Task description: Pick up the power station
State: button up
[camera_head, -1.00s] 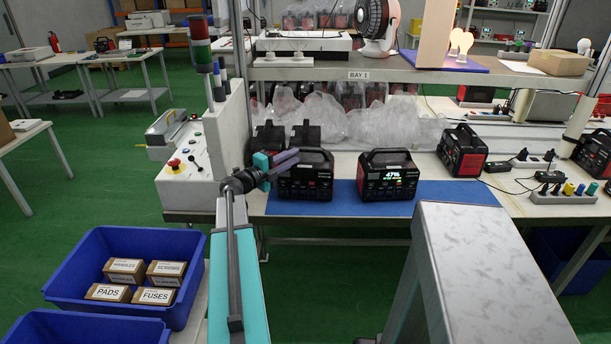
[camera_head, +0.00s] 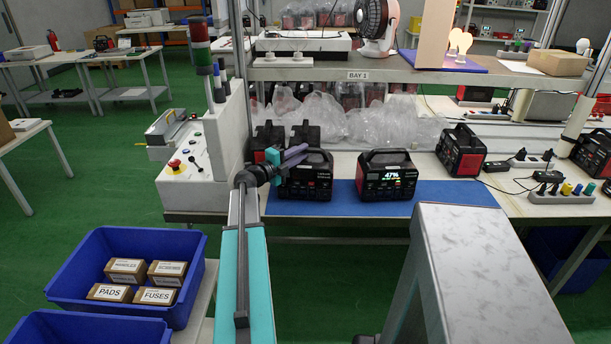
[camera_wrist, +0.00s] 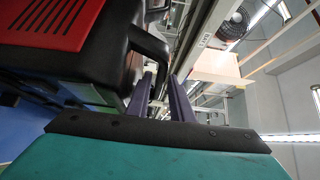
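A black power station with red sides (camera_head: 306,183) stands upright on the blue mat (camera_head: 342,205) on the bench. Its display looks dark. A second power station (camera_head: 388,180), its screen showing 47%, stands to its right on the mat. My gripper (camera_head: 300,155) is at the upper left front of the left power station, by its top handle. In the wrist view, the power station's red and black body (camera_wrist: 50,40) fills the upper left. Its black handle (camera_wrist: 150,45) curves down toward the gap between my two purple fingers (camera_wrist: 163,98), which are apart. I cannot tell whether they touch the handle.
Another power station (camera_head: 462,152) stands further right, near plugs and a socket strip (camera_head: 562,196). Clear plastic bags (camera_head: 395,122) lie behind. A shelf (camera_head: 360,72) hangs over the bench. A control box (camera_head: 205,150) stands left. Blue bins (camera_head: 75,280) with small boxes are lower left.

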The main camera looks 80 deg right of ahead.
dwell(0.4)
grip_shut()
dwell(1.2)
jog(key=shift+r, duration=0.2)
